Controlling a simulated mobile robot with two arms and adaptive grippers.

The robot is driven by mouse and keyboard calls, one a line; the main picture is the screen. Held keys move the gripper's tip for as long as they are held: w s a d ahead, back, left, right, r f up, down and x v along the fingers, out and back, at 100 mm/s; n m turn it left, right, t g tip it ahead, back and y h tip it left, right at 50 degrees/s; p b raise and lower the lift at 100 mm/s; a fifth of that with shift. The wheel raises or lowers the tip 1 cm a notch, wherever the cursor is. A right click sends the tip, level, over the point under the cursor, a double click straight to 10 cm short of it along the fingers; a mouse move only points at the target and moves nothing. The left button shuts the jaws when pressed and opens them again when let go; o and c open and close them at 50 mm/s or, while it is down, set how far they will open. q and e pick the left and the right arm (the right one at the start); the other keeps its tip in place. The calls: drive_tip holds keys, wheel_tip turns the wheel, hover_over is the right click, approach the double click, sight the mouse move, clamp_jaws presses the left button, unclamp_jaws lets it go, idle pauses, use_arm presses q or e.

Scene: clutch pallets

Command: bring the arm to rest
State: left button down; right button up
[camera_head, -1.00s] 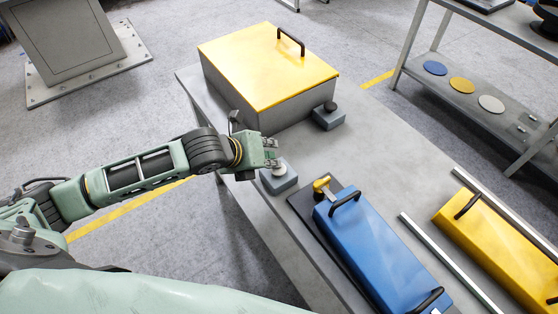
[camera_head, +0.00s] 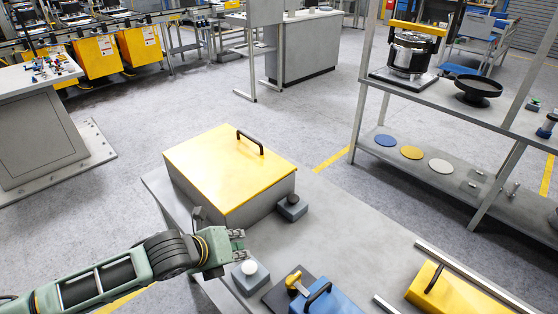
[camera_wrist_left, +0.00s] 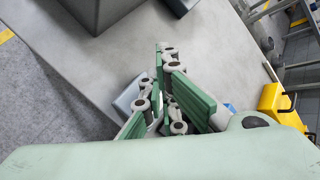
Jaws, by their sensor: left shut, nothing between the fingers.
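My left arm comes in from the left in the head view. Its gripper (camera_head: 238,246) is over the left edge of the grey table (camera_head: 330,215), just above and beside a grey box with a white round button (camera_head: 249,268). The gripper is shut and empty. In the left wrist view its green fingers (camera_wrist_left: 172,92) show in the middle, with part of a blue-grey box (camera_wrist_left: 128,100) behind them. My right gripper is in neither view.
A grey case with a yellow lid (camera_head: 225,170) stands behind the gripper, with a small dark-knobbed box (camera_head: 291,207) at its corner. A blue case (camera_head: 335,301) and a yellow case (camera_head: 450,293) lie at front right. A shelf rack (camera_head: 440,165) stands at right.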

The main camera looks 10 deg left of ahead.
use_arm(q)
drive_tip(key=s+d+n, duration=0.1)
drive_tip(key=s+d+f+n, duration=0.1)
drive_tip(key=s+d+n, duration=0.2)
drive_tip(key=n, duration=0.1)
drive_tip(key=shift+s+d+f+g, duration=0.2)
drive_tip(key=shift+d+f+g, duration=0.05)
drive_tip(key=shift+d+g, duration=0.05)
drive_tip(key=s+a+f+n+g+y, duration=0.1)
drive_tip(key=s+a+f+n, duration=0.15)
drive_tip(key=s+n, duration=0.55)
drive_tip(key=s+a+f+n+g+y, duration=0.1)
drive_tip(key=s+a+n+g+y, duration=0.15)
drive_tip(key=s+n, duration=0.5)
drive_tip(key=s+a+f+n+g, duration=0.1)
drive_tip(key=s+a+f+n, duration=0.15)
drive_tip(key=s+n, duration=0.55)
wheel_tip(320, 180, down, 26)
drive_tip(key=f+n, duration=0.1)
drive_tip(key=n, duration=0.1)
drive_tip(key=s+a+f+g, duration=0.2)
drive_tip(key=s+a+f, duration=0.1)
drive_tip(key=s+f, duration=1.2)
drive_tip(key=shift+s+f+m+b, duration=0.15)
drive_tip(key=shift+s+m+b, duration=0.1)
drive_tip(key=shift+m+b, duration=0.15)
drive_tip(key=shift+y, duration=0.25)
